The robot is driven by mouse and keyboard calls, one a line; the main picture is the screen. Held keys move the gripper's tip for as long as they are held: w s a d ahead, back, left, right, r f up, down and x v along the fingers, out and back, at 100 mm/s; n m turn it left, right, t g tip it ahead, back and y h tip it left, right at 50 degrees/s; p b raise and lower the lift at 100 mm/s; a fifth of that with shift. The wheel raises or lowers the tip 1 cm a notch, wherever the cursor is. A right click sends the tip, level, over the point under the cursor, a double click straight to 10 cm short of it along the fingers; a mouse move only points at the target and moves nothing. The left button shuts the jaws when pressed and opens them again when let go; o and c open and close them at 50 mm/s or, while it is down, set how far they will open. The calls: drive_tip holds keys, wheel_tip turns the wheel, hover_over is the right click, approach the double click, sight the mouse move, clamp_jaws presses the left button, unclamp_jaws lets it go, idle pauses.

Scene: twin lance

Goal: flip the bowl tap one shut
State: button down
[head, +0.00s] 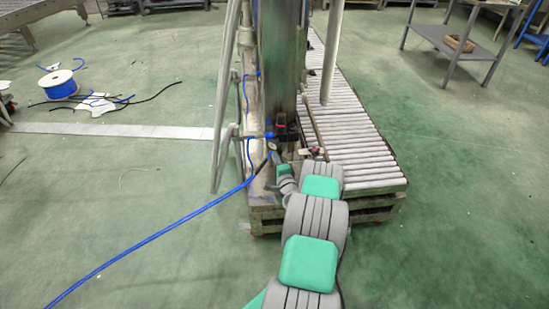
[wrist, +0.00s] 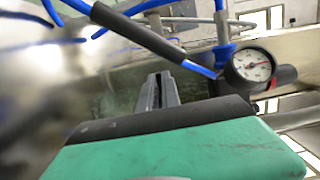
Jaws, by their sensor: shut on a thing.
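My gripper (head: 283,170) is at the lower front of the upright metal machine (head: 284,60), close to a small round gauge (head: 272,146). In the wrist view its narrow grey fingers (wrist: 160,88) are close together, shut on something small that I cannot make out. The gauge (wrist: 250,66), white-faced with a dark rim, is right of the fingers and apart from them. A blue hose with a dark sleeve (wrist: 145,35) slants above and behind the fingers. I cannot pick out the tap or its lever for certain; the fingers and green gripper body may hide it.
A dark fitting with a red part (head: 281,121) sits on the machine just above my gripper. A roller conveyor (head: 358,135) runs back on the right. A blue hose (head: 150,238) crosses the floor on the left.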

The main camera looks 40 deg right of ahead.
drive_tip(key=shift+w, duration=0.1)
drive_tip(key=m+g+h, duration=0.1)
drive_tip(key=m+h+p, duration=0.1)
drive_tip(key=h, duration=0.1)
drive_tip(key=shift+w+f+g, duration=0.1)
drive_tip(key=shift+w+g, duration=0.2)
drive_tip(key=shift+g, duration=0.1)
drive_tip(key=c, duration=1.8)
unclamp_jaws()
drive_tip(key=shift+c, duration=0.2)
drive_tip(key=shift+s, duration=0.1)
drive_tip(key=v, duration=0.7)
drive_tip(key=shift+s+a+p, duration=0.25)
drive_tip(key=shift+a+p, duration=0.05)
drive_tip(key=shift+p, duration=0.05)
